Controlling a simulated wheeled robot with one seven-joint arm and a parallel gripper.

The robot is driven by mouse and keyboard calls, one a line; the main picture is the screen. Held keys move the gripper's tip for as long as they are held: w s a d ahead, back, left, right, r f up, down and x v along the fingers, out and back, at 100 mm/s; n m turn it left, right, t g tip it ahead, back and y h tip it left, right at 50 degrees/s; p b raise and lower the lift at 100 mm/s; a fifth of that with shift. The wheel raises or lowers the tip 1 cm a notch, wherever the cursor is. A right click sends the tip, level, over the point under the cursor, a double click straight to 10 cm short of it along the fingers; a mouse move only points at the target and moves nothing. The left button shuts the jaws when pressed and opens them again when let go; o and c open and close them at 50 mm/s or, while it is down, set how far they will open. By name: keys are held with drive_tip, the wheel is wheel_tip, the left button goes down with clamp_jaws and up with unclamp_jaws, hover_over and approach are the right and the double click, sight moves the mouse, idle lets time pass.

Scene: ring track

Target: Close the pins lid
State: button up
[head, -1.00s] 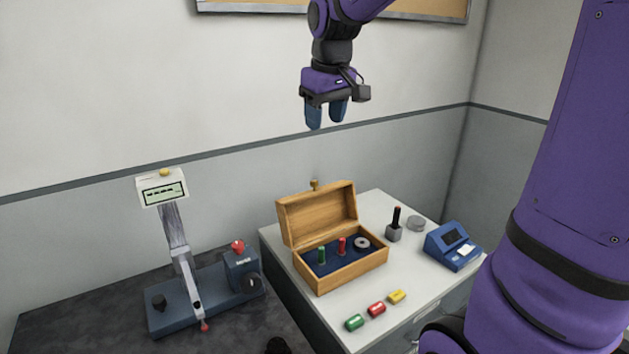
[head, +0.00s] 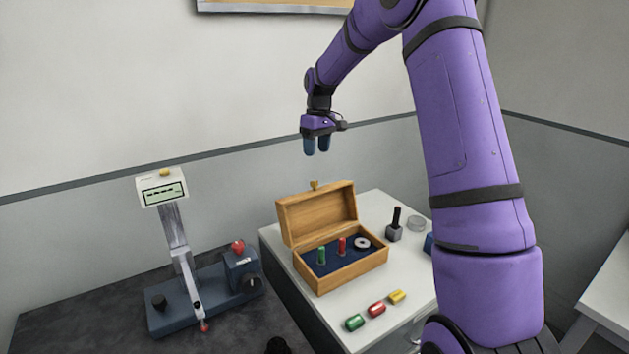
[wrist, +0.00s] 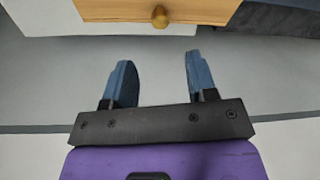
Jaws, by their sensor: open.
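The wooden pins box stands on the white cabinet with its lid (head: 318,213) raised at the back and a brass knob (head: 314,185) on the lid's top edge. The lid's knob also shows at the top of the wrist view (wrist: 160,15). Inside the box (head: 347,273), a green pin (head: 321,254), a red pin (head: 342,246) and a grey ring (head: 362,243) sit on dark blue lining. My gripper (head: 317,153) is open and empty, pointing down above and behind the raised lid, apart from it. Its two blue fingers show spread in the wrist view (wrist: 160,75).
Green, red and yellow cylinders lie on the cabinet top (head: 405,270) in front of the box. A black-handled stamp (head: 395,224) and a clear round dish (head: 416,223) stand right. A blue device is mostly hidden by my arm. A gauge stand (head: 180,250) is left.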

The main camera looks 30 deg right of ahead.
sight(315, 181)
drive_tip(key=f, duration=0.7)
drive_tip(key=a+f, duration=0.1)
drive_tip(key=f, duration=0.2)
drive_tip(key=shift+s+f, duration=0.15)
drive_tip(key=shift+f, duration=0.05)
drive_tip(key=shift+d, duration=0.1)
clamp_jaws()
